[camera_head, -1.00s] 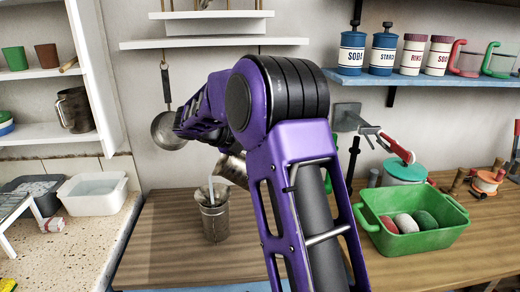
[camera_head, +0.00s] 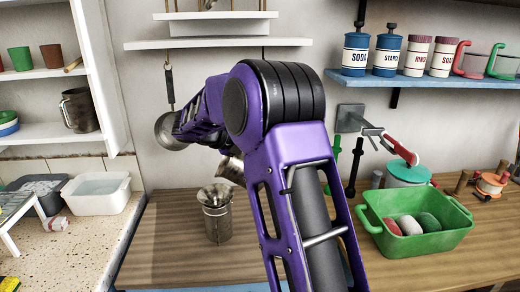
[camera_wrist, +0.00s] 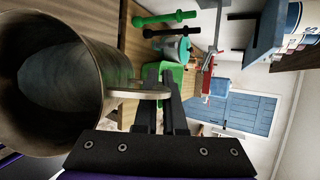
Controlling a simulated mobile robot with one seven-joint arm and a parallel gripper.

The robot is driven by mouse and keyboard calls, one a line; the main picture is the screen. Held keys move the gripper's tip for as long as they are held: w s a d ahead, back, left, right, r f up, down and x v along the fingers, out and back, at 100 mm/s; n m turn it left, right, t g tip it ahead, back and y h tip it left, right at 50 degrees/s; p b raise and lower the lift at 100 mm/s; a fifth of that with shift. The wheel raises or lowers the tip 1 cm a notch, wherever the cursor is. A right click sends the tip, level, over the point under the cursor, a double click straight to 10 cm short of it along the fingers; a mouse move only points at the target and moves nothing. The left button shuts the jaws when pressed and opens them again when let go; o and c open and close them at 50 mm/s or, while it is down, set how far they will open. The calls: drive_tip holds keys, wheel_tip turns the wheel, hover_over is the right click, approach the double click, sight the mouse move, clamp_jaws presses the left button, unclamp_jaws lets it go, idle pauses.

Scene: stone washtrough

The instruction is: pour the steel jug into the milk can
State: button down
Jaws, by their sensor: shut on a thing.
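The steel jug (camera_head: 231,168) is tilted above and just right of the milk can, partly hidden behind my purple arm. In the wrist view the jug (camera_wrist: 50,85) fills the left side, its wide mouth showing a dark inside; I cannot tell how much liquid is in it. My gripper (camera_wrist: 161,76) is shut on the jug's handle. The gripper is hidden in the head view. The milk can (camera_head: 216,218), metal with a flared mouth, stands upright on the wooden counter. No stream shows between jug and can.
A green tub (camera_head: 418,244) with several rounded lumps stands at right on the counter (camera_head: 175,245). A white basin (camera_head: 97,205) is at left. A ladle (camera_head: 170,128) hangs behind my arm. A blue shelf (camera_head: 430,84) with canisters is at upper right. Counter left of the can is clear.

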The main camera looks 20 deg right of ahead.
drive_tip(key=shift+a, duration=0.15)
idle(0.5)
drive_tip(key=shift+w+a+r+h, duration=0.15)
drive_tip(key=shift+a+h, duration=0.15)
drive_tip(key=shift+h, duration=0.2)
drive_tip(key=shift+a, duration=0.15)
idle(1.0)
drive_tip(key=shift+w+a+n+h, duration=0.1)
drive_tip(key=shift+a+n+h, duration=0.25)
drive_tip(key=shift+h, duration=0.25)
drive_tip(key=shift+a, duration=0.2)
idle(1.0)
drive_tip(key=shift+w+a+h, duration=0.2)
drive_tip(key=shift+a+h, duration=0.2)
drive_tip(key=shift+h, duration=0.1)
idle(0.9)
drive_tip(key=shift+s+a, duration=0.1)
drive_tip(key=shift+a, duration=0.05)
